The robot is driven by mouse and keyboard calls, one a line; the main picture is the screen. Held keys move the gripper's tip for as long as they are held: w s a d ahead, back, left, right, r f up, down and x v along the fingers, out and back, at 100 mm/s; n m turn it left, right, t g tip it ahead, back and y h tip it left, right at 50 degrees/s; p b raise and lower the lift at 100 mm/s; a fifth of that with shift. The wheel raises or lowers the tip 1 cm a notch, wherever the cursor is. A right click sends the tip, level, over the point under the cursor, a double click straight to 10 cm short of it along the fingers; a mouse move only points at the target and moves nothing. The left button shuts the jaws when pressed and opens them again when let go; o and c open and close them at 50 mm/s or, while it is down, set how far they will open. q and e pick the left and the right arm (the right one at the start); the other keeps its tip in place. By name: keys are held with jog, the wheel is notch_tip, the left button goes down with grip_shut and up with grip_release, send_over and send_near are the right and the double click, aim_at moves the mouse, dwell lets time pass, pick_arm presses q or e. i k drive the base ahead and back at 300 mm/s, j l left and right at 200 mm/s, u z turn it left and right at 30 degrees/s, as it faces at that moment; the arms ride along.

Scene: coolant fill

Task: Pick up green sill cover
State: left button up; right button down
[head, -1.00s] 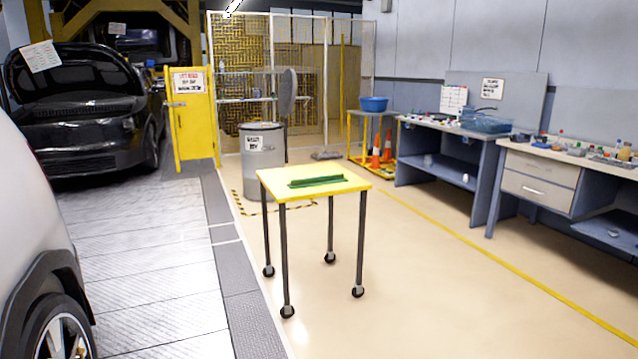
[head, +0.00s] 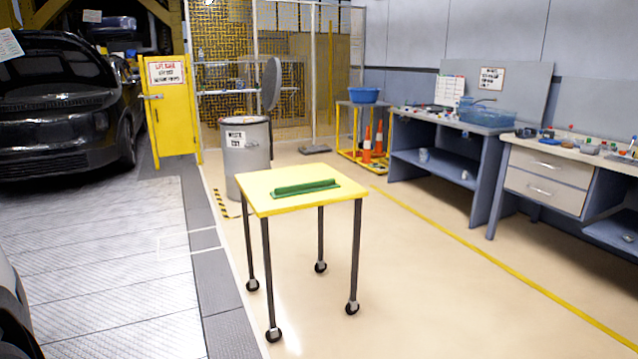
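The green sill cover (head: 306,188) is a long, narrow green piece. It lies flat on the yellow top of a small wheeled table (head: 262,202), in the middle of the head view. Its long side runs roughly left to right across the tabletop. Nothing covers it. Neither of my grippers shows in the head view.
The table stands on clear beige floor (head: 420,290). Behind it is a grey waste bin (head: 245,155) with a raised lid. Workbenches (head: 440,165) line the right wall. A black car (head: 60,130) and a yellow cabinet (head: 172,112) are at the left. Orange cones (head: 367,145) stand behind.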

aim_at(300, 189)
jog(key=i+j+z, duration=0.15)
jog(key=i, duration=0.35)
jog(key=i+j+z, duration=0.1)
jog(key=i, duration=0.4)
jog(key=i+j+z, duration=0.15)
jog(key=i+j, duration=0.2)
jog(key=i, duration=0.15)
jog(key=i+j+z, duration=0.1)
jog(key=i+j, duration=0.2)
jog(key=i, duration=0.15)
